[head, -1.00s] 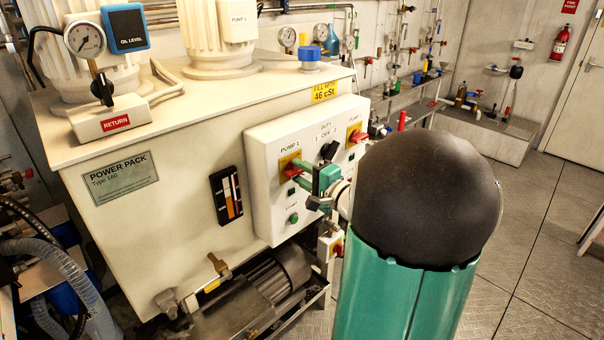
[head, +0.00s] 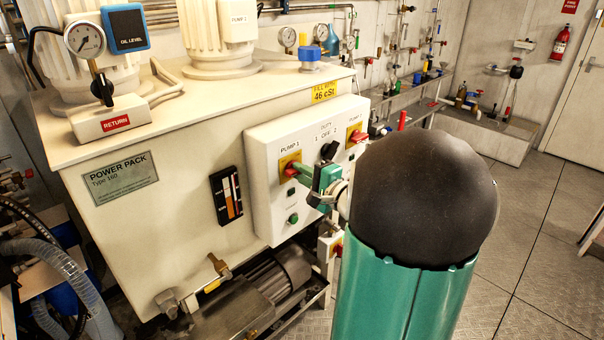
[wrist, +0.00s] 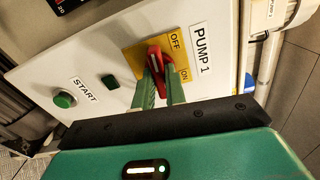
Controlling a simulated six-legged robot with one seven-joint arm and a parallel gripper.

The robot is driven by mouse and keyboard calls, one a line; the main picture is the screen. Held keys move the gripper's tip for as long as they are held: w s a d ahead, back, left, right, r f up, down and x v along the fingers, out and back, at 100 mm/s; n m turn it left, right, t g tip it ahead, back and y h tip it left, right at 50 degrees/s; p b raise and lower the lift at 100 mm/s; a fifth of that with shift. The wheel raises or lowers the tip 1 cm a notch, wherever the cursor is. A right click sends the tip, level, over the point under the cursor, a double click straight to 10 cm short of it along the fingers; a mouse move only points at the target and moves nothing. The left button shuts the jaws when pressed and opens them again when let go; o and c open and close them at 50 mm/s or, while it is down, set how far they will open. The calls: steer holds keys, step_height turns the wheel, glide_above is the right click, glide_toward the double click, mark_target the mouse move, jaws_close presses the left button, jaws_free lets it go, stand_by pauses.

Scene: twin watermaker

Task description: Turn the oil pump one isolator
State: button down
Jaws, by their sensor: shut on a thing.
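The pump 1 isolator is a red handle (wrist: 155,60) on a yellow plate (wrist: 137,58) marked OFF and ON, next to a PUMP 1 label. In the head view its yellow plate (head: 287,160) sits on the left of the white control panel. My gripper (wrist: 161,82) is shut on the red handle, with one green finger on each side of it. In the head view my gripper (head: 297,172) reaches the isolator from the right. The fingers hide part of the handle. The handle stands tilted between the OFF and ON marks in the wrist view.
A green START button (wrist: 65,100) and a small dark green square (wrist: 110,82) lie beside the isolator. The black duty selector (head: 329,150) and the pump 2 isolator (head: 356,134) are close to my gripper on the right. Open floor (head: 500,250) lies to the right.

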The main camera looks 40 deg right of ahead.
steer(key=shift+s+m, duration=0.1)
steer(key=shift+m, duration=8.2)
steer(key=c, duration=1.5)
jaws_free()
steer(key=shift+c, duration=0.2)
steer(key=shift+o, duration=0.5)
steer(key=s, duration=1.3)
steer(key=shift+s+d, duration=0.15)
steer(key=shift+s, duration=0.2)
